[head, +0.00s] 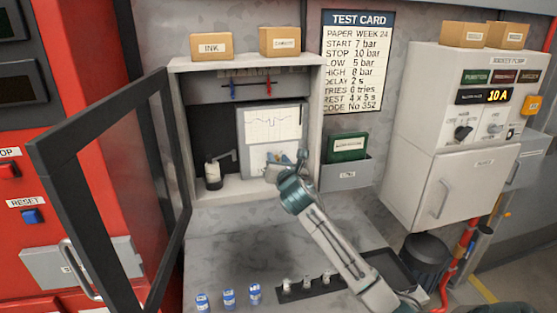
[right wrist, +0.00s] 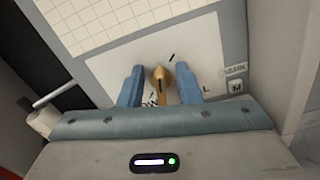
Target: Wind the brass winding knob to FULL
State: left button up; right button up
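The brass winding knob (right wrist: 160,80) sits on the pale lower panel of the chart recorder in the right wrist view. My right gripper (right wrist: 159,69) is open, with one blue finger on each side of the knob and a gap showing on both sides. A short black mark is just above the knob, and an "L" shows right of the fingers; other lettering is mostly covered. In the head view my right gripper (head: 287,168) reaches the recorder's lower part inside the open cabinet and largely hides the knob. My left gripper is not in view.
The recorder's chart paper (head: 273,123) is above the knob. The black-framed cabinet door (head: 177,135) stands open on the left. A small bottle-like device (head: 212,175) stands on the cabinet floor. Blue-labelled pots (head: 229,297) and a dark tray (head: 385,268) are on the bench below.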

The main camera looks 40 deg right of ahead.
jog(key=shift+c, duration=0.4)
grip_shut()
jog(key=shift+s+m, duration=0.1)
jog(key=shift+m, duration=0.2)
